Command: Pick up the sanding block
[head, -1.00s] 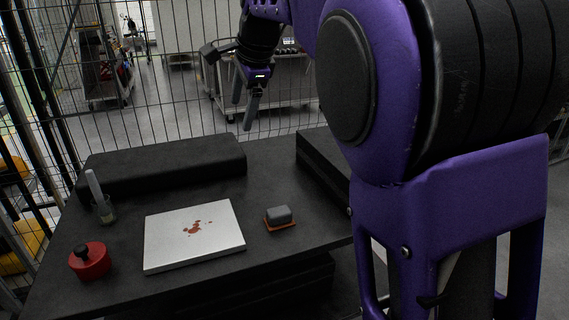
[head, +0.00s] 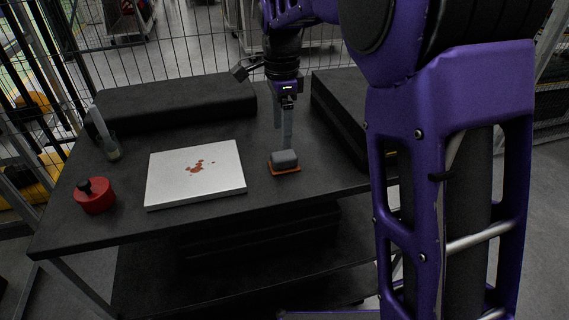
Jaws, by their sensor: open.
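The sanding block (head: 285,161) is a small grey block with an orange-red layer beneath it. It sits on the black table (head: 215,226), to the right of a white panel. My gripper (head: 283,143) points down over the table, with its fingertips just above or behind the block. Its two fingers are apart and hold nothing that I can see. I cannot tell from this angle whether the fingertips touch the block.
A white panel (head: 215,184) with reddish-brown spots lies on the table. A red round container (head: 95,196) and a jar with a brush (head: 108,143) stand at the left. Black raised blocks (head: 175,105) line the back and the right side (head: 340,100). Wire fencing stands behind.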

